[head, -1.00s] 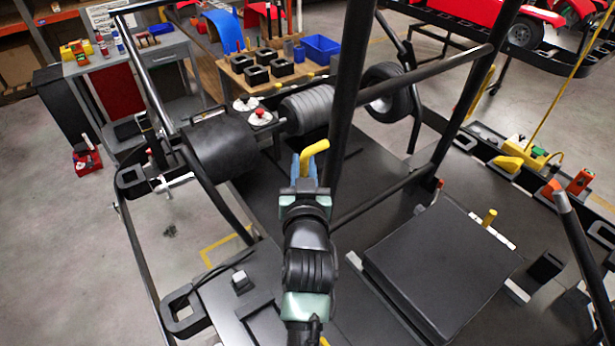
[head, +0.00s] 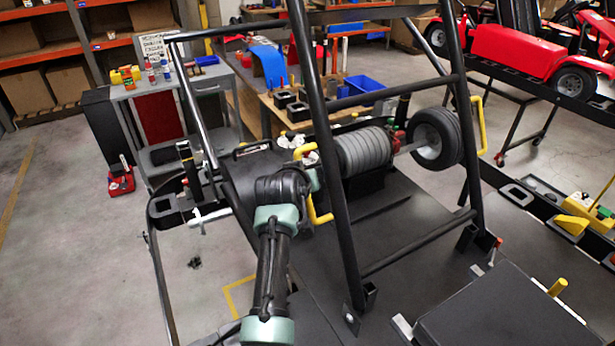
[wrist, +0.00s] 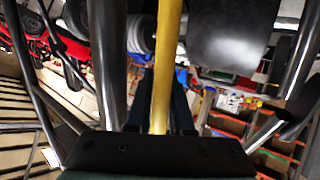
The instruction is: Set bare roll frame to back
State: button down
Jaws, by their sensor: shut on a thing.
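The bare roll frame (head: 326,130) is a black tubular frame standing over the dark kart deck, with two posts joined by crossbars. In the head view its near post leans to the upper left. A yellow handle (head: 317,212) sits beside this post, and another yellow handle (head: 481,125) is on the far post. My gripper (head: 316,181) is at the near handle, its fingers partly hidden by my wrist. In the wrist view the yellow bar (wrist: 166,70) runs between my two fingers (wrist: 163,105), which are shut on it.
A black flat box (head: 500,315) is at the lower right. A bench with a blue tray (head: 362,85) stands behind. Clear floor (head: 70,250) lies at the left.

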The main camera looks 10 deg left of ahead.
jog(key=shift+a, duration=0.1)
dwell(0.4)
jog(key=c, duration=1.2)
grip_release()
jog(key=o, duration=0.4)
jog(key=shift+w+a+f, duration=0.1)
jog(key=shift+w+f, duration=0.1)
jog(key=shift+f, duration=0.05)
jog(key=shift+s+r, duration=0.15)
jog(key=shift+s, duration=0.05)
jog(key=b+v, duration=0.3)
jog(key=v, duration=0.9)
jog(key=shift+s+r, duration=0.2)
jog(key=shift+r, duration=0.1)
jog(key=shift+r, duration=0.1)
